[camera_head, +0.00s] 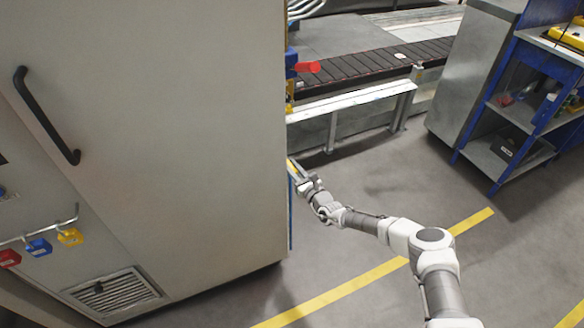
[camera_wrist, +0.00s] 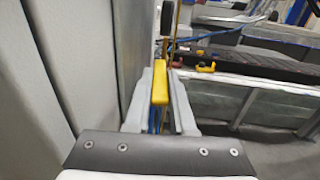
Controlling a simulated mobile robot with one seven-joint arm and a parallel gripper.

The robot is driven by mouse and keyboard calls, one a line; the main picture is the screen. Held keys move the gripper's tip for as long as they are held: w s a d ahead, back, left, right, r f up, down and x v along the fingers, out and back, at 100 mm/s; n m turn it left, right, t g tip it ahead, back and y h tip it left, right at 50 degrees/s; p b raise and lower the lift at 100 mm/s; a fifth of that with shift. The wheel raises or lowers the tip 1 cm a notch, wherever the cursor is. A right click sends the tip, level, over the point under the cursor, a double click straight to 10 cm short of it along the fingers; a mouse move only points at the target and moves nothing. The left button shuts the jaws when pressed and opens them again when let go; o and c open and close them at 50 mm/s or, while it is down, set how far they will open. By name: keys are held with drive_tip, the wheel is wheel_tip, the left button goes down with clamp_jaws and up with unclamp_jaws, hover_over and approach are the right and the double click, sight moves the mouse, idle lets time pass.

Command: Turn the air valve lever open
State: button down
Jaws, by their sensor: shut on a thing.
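The yellow lever (camera_wrist: 160,84) stands upright between the two grey fingers of my gripper (camera_wrist: 160,98) in the wrist view. The fingers are shut on it, one on each side. A blue part shows just below the lever, mostly hidden between the fingers. In the head view my gripper (camera_head: 298,172) is at the right edge of the large grey cabinet. The lever is only a small yellow sliver there, and the valve body is hidden by the cabinet and the gripper.
The grey cabinet (camera_head: 180,130) fills the left, close beside my gripper. A conveyor (camera_head: 380,62) with a metal guard rail (camera_head: 350,100) runs behind. A blue shelf unit (camera_head: 520,100) stands at the right. The floor between, with a yellow line (camera_head: 350,286), is clear.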

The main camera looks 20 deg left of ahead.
drive_tip(key=c, duration=0.8)
unclamp_jaws()
drive_tip(key=shift+o, duration=0.2)
drive_tip(key=p+v, duration=0.6)
drive_tip(key=v, duration=1.1)
drive_tip(key=shift+d, duration=0.15)
drive_tip(key=shift+s, duration=0.1)
